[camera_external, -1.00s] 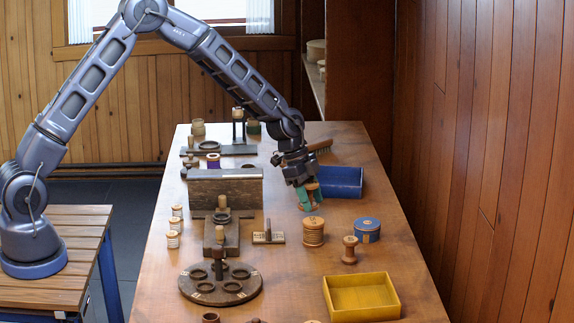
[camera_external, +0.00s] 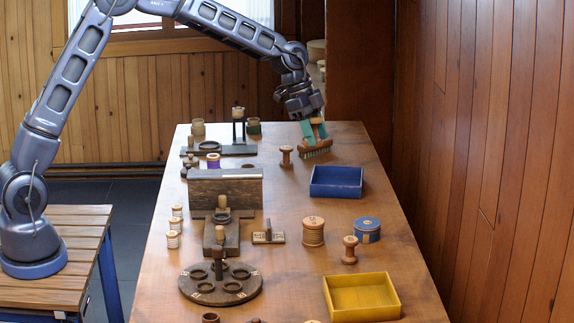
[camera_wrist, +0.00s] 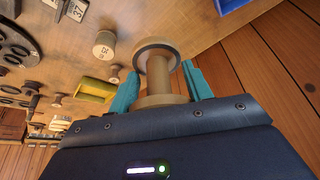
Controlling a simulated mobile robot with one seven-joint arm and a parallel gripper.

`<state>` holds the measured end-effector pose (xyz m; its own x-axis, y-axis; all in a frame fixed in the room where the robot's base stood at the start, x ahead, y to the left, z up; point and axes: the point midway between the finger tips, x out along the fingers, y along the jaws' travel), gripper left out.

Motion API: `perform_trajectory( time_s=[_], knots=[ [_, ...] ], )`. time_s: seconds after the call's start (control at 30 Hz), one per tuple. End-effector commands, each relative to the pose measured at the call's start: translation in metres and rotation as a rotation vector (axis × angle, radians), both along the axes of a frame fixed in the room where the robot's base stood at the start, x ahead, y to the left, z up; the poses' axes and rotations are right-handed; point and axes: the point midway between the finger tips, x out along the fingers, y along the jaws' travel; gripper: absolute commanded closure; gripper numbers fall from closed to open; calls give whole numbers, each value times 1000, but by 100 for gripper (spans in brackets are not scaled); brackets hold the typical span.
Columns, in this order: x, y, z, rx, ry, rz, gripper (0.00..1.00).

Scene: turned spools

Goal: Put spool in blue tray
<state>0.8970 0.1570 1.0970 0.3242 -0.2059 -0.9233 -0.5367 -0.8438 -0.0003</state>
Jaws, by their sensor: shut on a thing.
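My gripper (camera_external: 314,131) is shut on a wooden spool (camera_external: 318,129), its teal fingers on either side of it. The held spool (camera_wrist: 160,72) fills the middle of the wrist view, with a dark ring around its far end. The blue tray (camera_external: 336,193) is on the right side of the table and looks empty. In the external picture the gripper is above and slightly left of the tray, apart from it. A blue corner (camera_wrist: 228,5), likely the tray, shows at the top of the wrist view.
A large thread spool (camera_external: 313,232), a blue tin (camera_external: 367,230) and a yellow tray (camera_external: 362,297) are in front. A wooden block (camera_external: 225,193) stands left.

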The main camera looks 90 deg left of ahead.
Motion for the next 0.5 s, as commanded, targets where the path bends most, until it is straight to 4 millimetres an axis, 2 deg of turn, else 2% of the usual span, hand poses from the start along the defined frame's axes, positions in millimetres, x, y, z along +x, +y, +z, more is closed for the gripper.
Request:
perform_trajectory(
  time_s=[0.17,0.3,0.5],
  knots=[
    [31,41,3,-4,-2,-5,73],
    [55,81,5,-4,-3,-12,73],
    [78,131,6,-2,-1,-17,73]
  ],
)
